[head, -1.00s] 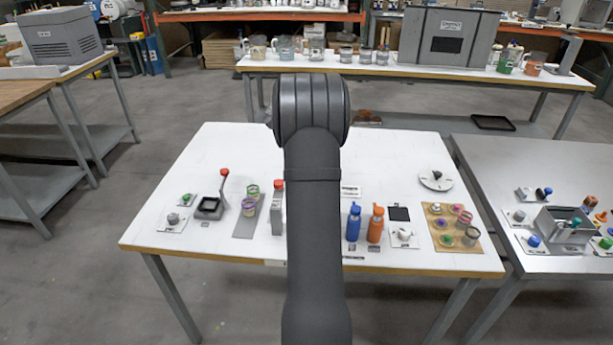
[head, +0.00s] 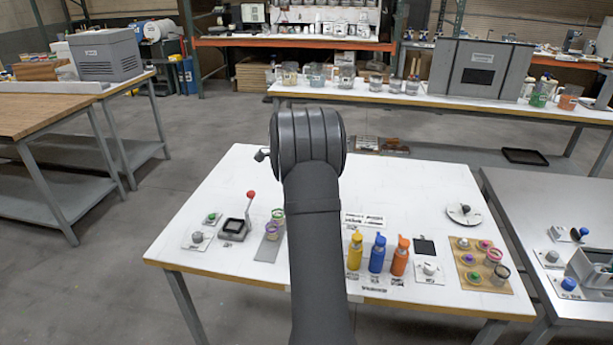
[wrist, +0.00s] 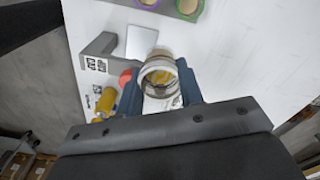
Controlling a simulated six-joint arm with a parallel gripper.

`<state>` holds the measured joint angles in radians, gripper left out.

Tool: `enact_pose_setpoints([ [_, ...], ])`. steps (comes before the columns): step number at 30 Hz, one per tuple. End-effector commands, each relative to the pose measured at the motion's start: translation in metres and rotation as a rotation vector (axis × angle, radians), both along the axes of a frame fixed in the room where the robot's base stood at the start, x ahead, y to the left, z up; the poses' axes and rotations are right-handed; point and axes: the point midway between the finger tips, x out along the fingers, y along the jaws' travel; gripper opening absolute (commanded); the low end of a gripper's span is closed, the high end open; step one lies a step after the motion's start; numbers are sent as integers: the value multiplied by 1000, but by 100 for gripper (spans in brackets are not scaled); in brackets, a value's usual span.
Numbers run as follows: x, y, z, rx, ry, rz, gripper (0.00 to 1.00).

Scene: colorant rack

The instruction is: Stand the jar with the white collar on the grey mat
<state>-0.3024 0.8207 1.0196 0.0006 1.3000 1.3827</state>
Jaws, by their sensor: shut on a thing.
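My gripper (wrist: 160,92) is shut on the jar with the white collar (wrist: 159,70), its blue-grey fingers on either side. The jar's open mouth faces the wrist camera and yellow shows inside. My arm hides the gripper and this jar in the head view. The grey mat (head: 266,252) lies on the white table left of my arm. Jars with a green collar (head: 278,214) and a purple collar (head: 272,227) stand at its far end; the nearer part is bare. These two jars also show at the top edge of the wrist view. I cannot tell the held jar's height above the table.
In the wrist view, a grey block (wrist: 99,44), a red ball-like top (wrist: 125,77) and a yellow bottle (wrist: 105,102) are near the held jar. Yellow, blue (head: 377,255) and orange (head: 400,257) bottles stand right of my arm. A red-knobbed lever device (head: 236,226) stands left of the mat.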

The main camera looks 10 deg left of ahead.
Motion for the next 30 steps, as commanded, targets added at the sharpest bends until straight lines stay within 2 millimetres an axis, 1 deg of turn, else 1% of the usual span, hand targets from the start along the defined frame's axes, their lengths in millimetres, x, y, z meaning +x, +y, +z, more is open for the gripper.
enact_pose_setpoints([
  [1, -12, 9, -9, -1, 4, 26, 8],
  [2, -18, 13, -14, -2, 5, 39, 8],
  [6, -54, 35, -39, -2, 5, 114, 8],
  [9, -75, 48, -52, -1, 3, 160, 8],
  [12, -92, 56, -61, -1, 3, 193, 8],
  [15, -101, 60, -66, 0, 1, 213, 8],
  [18, -105, 62, -68, 0, 1, 221, 8],
  [30, -105, 62, -70, 0, 1, 221, 8],
])
